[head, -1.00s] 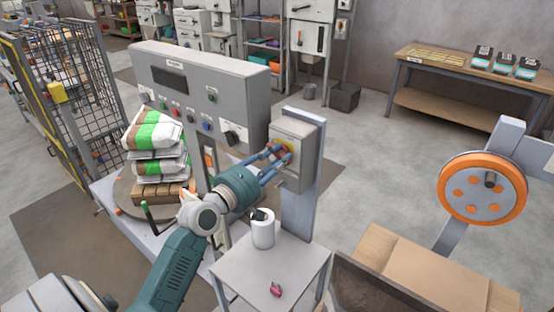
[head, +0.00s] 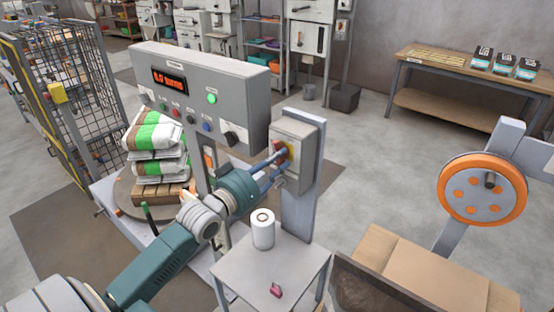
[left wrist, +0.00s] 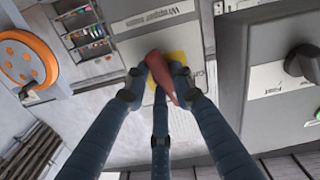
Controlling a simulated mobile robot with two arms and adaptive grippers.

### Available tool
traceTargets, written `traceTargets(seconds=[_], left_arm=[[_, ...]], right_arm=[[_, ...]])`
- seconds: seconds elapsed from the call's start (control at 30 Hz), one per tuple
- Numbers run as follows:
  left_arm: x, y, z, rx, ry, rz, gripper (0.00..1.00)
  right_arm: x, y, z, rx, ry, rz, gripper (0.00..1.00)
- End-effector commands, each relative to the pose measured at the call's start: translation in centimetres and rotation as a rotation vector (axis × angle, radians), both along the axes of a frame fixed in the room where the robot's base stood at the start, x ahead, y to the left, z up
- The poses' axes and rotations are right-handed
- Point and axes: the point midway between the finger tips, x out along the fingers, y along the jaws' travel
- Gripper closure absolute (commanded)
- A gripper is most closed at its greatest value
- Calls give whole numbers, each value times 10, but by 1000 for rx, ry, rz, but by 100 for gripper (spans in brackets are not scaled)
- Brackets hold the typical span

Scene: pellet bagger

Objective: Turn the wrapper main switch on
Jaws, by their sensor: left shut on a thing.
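The wrapper main switch has a red handle (left wrist: 160,75) on a yellow plate (left wrist: 178,60), on a grey box labelled "Wrapper main" (left wrist: 150,22). In the head view the box (head: 298,131) is on a post, and the yellow plate (head: 290,149) shows beside my fingertips. My left gripper (head: 281,158) is shut on the handle, its fingers on both sides in the left wrist view (left wrist: 160,82). The fingers partly hide the handle and the plate's markings. The wrapper panel (head: 235,93) has a lit orange display (head: 170,81) and a bright green lamp (head: 212,98). My right gripper is not in view.
A small table (head: 290,268) below the switch holds a white roll (head: 263,230) and a small pink item (head: 275,291). Stacked bags (head: 158,147) stand left of my arm. A black knob (left wrist: 303,62) is on the panel. An orange wheel (head: 483,190) stands right.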

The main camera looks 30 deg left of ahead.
Motion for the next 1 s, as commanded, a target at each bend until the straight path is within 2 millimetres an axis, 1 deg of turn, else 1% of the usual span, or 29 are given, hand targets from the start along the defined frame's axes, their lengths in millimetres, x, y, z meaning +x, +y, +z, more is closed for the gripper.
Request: traceTargets(seconds=[0.2,0.4,0.6,1.0], left_arm=[[0,1,-3,152,-6,-1,100],[0,2,-3,239,-15,0,100],[0,2,-4,281,-18,0,100],[0,2,-4,293,-19,0,100]], right_arm=[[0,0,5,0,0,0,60],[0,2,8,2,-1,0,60],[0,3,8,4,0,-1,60],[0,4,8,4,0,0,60]])
